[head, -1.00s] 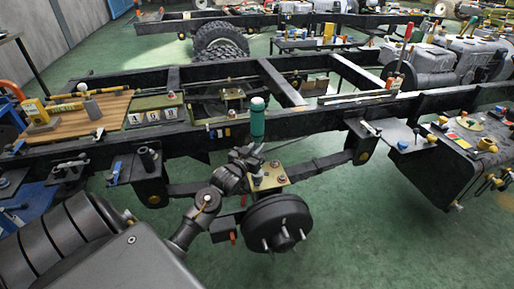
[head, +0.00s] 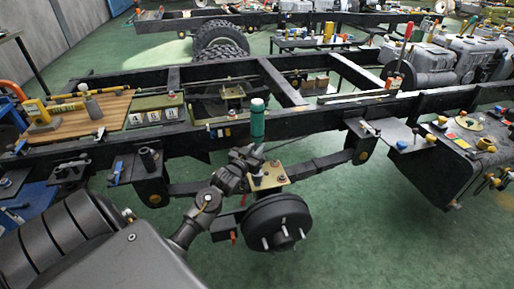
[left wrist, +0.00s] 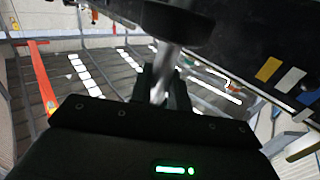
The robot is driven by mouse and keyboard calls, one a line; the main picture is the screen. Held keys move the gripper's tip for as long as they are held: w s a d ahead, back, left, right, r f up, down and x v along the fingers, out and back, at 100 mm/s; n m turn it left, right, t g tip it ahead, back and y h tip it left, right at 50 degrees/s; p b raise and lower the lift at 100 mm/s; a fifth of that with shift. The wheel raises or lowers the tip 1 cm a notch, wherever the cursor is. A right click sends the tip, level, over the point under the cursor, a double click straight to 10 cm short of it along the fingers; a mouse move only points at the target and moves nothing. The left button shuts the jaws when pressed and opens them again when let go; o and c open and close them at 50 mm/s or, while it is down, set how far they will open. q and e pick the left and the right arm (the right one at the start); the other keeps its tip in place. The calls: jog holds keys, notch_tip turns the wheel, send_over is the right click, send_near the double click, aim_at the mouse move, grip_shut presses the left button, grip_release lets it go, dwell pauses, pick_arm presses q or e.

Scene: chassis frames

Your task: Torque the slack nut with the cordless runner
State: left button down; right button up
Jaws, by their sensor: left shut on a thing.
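The cordless runner appears to be the upright teal cylinder with a pale cap (head: 257,122), standing above a brass-coloured plate (head: 270,178) over the black drum hub. My left gripper (head: 246,158) is at its lower end, just above the plate. In the left wrist view my left gripper (left wrist: 163,88) is shut on a grey metal shaft (left wrist: 166,68), which runs up to a dark round body (left wrist: 178,22). Small nuts or studs show on the plate. I cannot tell which one is slack, or whether the runner touches one. My right gripper is not in view.
The black chassis rail (head: 320,117) runs close behind the gripper. The drum hub (head: 277,222) with studs sits just below the plate. A wooden board (head: 105,108) with tools lies at the left, and a black tank (head: 455,165) stands at the right. Green floor is free at lower right.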

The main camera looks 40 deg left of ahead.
pick_arm(q)
jog(key=shift+f, duration=1)
dwell(1.8)
jog(key=shift+f+b, duration=0.55)
dwell(0.6)
jog(key=shift+f, duration=0.2)
jog(key=shift+d+f, duration=0.1)
dwell(0.6)
jog(key=shift+f, duration=0.1)
jog(key=shift+s+f, duration=0.1)
dwell(0.5)
jog(key=shift+p, duration=0.3)
